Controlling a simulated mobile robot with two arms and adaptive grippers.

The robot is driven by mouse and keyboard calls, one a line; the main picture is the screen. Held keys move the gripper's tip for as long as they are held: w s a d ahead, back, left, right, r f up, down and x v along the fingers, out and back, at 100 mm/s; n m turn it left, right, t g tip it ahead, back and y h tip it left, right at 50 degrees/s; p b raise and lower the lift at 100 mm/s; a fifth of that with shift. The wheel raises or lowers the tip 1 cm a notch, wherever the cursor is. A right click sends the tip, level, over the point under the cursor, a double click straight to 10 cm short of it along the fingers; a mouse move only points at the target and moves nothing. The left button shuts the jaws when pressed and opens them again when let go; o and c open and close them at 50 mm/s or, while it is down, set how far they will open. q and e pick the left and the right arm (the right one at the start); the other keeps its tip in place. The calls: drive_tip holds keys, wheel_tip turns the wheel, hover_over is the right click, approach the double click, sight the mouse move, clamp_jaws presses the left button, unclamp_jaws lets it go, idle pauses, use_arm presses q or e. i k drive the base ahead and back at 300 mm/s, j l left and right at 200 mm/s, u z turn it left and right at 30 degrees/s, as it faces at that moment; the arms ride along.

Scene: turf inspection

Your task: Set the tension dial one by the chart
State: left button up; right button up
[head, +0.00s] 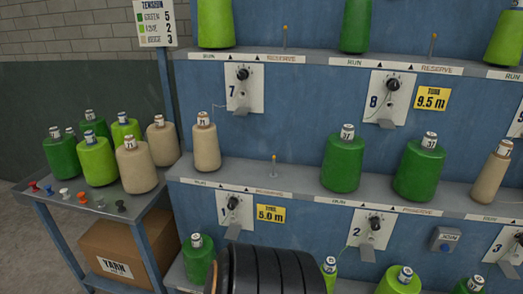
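The tension dial one (235,202) is a small dark knob on a white panel marked 1 (233,220), on the lower blue wall. Its pointer setting is too small to read. The tension chart (155,22) hangs at upper left and reads green 5, lime 2, beige 3. A dark green cone (197,257) stands below and left of panel one; the black part in front hides the area to its right. A black ribbed part, apparently mine, rises at bottom centre below the panel. No gripper fingers show.
A yellow 5.0 m tag (270,214) is right of dial one. Dials seven (242,74), eight (393,85) and two (375,224) sit on similar panels. A shelf (260,184) juts out above dial one. A side table (150,202) with several cones stands left, above a yarn box (130,250).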

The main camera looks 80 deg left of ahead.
sight(231, 205)
drive_tip(key=k+j+u, duration=0.1)
drive_tip(key=u, duration=2.8)
drive_tip(key=i, duration=0.05)
